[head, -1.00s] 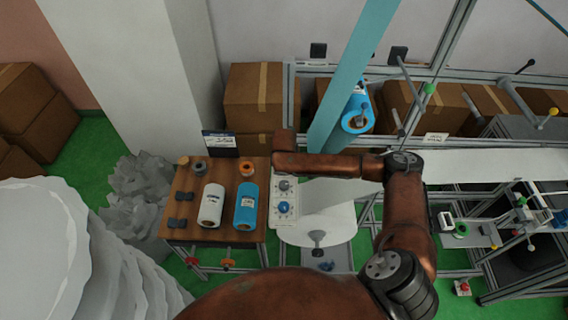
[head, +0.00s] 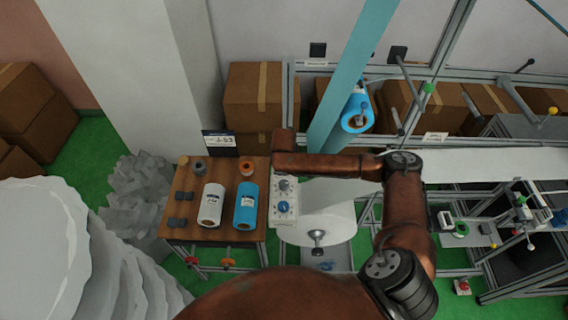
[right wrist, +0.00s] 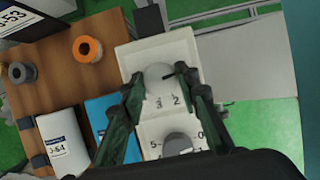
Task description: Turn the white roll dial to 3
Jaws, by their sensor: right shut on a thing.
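In the right wrist view the white dial (right wrist: 159,84) sits on a pale control panel (right wrist: 143,55). The numbers 3 and 2 show below it, and a short dark mark lies at its upper right; the exact setting cannot be read. My right gripper (right wrist: 165,88) is shut on the dial, one dark green finger on each side. In the head view my brown right arm covers the dial; the panel's lower part (head: 274,198) shows with a grey knob (head: 284,185) and a blue knob (head: 284,207). My left gripper is not in view.
A wooden table (head: 182,217) beside the panel holds a white roll (head: 211,204), a blue roll (head: 246,204) and small spools. A sign (head: 219,142) stands behind the table. Metal frames fill the right.

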